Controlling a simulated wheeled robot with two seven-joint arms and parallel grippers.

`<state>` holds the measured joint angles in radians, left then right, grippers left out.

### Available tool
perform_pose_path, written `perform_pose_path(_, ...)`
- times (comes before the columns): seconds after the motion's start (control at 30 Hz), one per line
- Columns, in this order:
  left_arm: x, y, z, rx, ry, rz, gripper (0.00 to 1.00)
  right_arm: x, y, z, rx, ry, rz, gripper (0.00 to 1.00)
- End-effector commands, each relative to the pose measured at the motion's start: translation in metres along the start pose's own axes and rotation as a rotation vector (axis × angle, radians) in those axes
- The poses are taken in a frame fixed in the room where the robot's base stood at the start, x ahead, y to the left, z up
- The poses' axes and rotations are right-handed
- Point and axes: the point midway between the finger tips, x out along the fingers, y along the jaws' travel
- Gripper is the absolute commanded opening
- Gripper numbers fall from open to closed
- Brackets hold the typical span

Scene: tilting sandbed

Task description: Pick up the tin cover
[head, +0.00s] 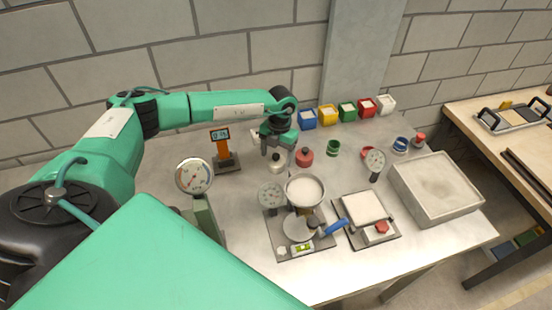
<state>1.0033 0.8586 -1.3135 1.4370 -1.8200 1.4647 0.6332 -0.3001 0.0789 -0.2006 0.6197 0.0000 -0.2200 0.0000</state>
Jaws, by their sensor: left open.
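A small pale metal piece with a dark knob (277,166), which looks like the tin cover, sits on the grey table left of a red knobbed piece (304,157). My left gripper (277,151) is open, pointing down just above the pale piece. Its fingers are close to the knob, but I cannot tell whether they touch it. Nothing is seen held in it. My right gripper is not in view.
A digital display on an orange post (222,150) stands left of the gripper. Several coloured bins (347,111) line the back.

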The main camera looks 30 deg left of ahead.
Motion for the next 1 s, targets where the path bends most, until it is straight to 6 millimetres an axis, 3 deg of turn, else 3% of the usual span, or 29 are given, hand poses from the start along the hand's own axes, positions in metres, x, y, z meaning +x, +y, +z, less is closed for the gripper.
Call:
perform_pose_path(0.03, 0.002, 0.001, 0.001, -0.002, 0.004, 0.001, 0.73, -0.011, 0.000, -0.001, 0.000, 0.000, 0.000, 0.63)
perform_pose_path(0.23, 0.029, 0.003, 0.003, -0.001, 0.003, 0.000, 0.73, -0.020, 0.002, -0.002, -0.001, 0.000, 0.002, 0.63)
perform_pose_path(0.5, 0.035, 0.003, 0.004, 0.001, 0.001, 0.000, 0.73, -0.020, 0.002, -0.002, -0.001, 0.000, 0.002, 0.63)
perform_pose_path(0.53, 0.035, 0.003, 0.004, 0.001, 0.001, 0.000, 0.71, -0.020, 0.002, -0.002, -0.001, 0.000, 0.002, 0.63)
perform_pose_path(0.73, 0.034, 0.003, 0.004, 0.000, 0.001, 0.000, 0.34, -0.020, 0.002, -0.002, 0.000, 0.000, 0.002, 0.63)
perform_pose_path(1.0, 0.034, 0.003, 0.004, 0.000, 0.000, -0.001, 0.34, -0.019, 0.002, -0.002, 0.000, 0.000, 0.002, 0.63)
